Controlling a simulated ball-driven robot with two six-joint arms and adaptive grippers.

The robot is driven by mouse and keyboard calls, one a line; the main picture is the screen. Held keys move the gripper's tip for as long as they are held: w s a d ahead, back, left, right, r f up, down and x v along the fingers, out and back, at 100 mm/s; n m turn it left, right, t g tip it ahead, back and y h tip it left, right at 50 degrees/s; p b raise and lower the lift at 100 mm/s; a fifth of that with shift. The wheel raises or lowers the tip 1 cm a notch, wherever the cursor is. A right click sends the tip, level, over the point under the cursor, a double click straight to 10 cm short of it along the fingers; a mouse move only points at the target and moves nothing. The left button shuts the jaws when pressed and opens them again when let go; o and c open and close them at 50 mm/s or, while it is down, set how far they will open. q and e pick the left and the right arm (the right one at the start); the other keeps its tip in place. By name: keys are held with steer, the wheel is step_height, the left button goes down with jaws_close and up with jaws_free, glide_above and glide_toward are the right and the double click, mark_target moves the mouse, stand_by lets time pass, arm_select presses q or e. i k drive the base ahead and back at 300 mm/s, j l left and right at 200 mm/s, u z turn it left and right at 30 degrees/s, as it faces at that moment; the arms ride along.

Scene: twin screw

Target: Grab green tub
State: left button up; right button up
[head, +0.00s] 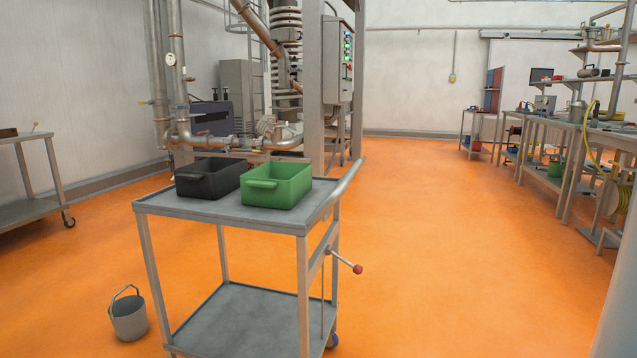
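The green tub (285,185) sits upright on the top shelf of a grey metal cart (220,211). It is an open rectangular box with a handle on its front left side. A black tub (209,178) of similar shape stands just left of it, close beside it. Neither of my grippers shows in the head view.
The cart has a push bar at its right and a red-knobbed lever (357,269). A grey bucket (129,315) stands on the floor at its left. Pipes and machinery (283,60) stand behind. Workbenches (545,130) line the right. Orange floor (430,240) right of the cart is clear.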

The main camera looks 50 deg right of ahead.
mark_target(280, 185)
steer(key=z, duration=1.3)
